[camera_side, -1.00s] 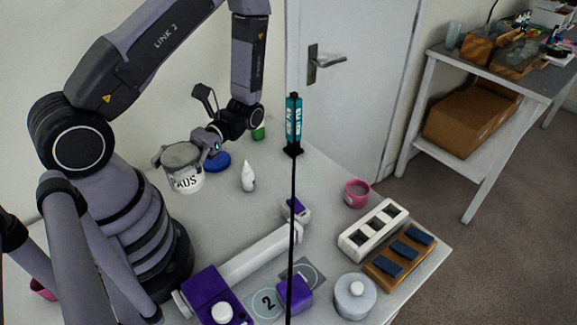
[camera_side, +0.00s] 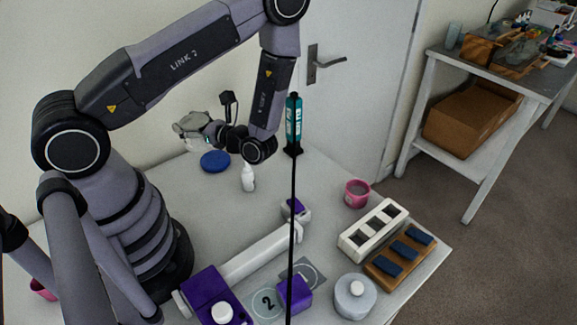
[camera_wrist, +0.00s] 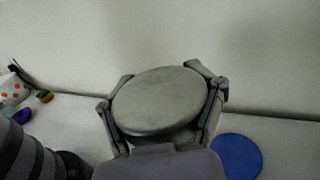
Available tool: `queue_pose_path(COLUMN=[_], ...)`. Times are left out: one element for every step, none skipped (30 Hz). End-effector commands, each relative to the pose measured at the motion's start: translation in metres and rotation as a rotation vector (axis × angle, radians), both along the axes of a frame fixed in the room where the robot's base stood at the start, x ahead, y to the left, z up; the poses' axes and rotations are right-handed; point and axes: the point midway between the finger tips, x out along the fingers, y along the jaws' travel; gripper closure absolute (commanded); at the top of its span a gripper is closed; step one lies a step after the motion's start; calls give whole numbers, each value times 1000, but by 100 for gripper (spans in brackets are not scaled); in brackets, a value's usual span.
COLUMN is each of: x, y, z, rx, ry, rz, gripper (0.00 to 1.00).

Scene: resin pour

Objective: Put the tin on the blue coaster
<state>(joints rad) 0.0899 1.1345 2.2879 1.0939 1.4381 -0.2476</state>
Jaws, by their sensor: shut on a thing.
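My gripper (camera_side: 195,130) is shut on the tin (camera_wrist: 160,102), whose round grey top fills the space between the fingers in the wrist view. In the side view, the gripper is raised above the back of the table, up and left of the blue coaster (camera_side: 215,162). The tin's labelled white side cannot be made out there now. The coaster lies flat and bare on the table and also shows at the lower right of the wrist view (camera_wrist: 237,157), apart from the tin.
A small white bottle (camera_side: 248,178) stands right of the coaster, close under my wrist. A pink cup (camera_side: 356,193), white rack (camera_side: 373,229) and lidded pot (camera_side: 355,297) stand at right.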

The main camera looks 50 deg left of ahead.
Motion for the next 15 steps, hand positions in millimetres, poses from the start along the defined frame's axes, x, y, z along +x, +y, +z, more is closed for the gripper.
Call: queue_pose_path(x=[10, 17, 25, 32, 38, 46, 50, 54, 59, 63, 66, 70, 72, 74, 77], y=[9, 13, 20, 24, 29, 35, 37, 40, 44, 46, 49, 52, 53, 55, 56], z=[-7, -10, -15, -18, -22, -26, -34, -41, -49, -54, -59, -64, -68, -71, -73], rx=[2, 1, 2, 2, 2, 2, 2, 1, 2, 1, 1, 1, 2, 2, 2], ry=[-5, -4, -4, -4, -5, -3, 0, 2, 1, 0, 0, 2, 1, 1, 1], rz=[7, 7, 7, 7, 7, 7, 6, 5, 5, 5, 5, 5, 4, 4, 4], gripper=[77, 77, 77, 77, 77, 77, 77, 77, 77, 77, 77, 77, 77, 77, 77])
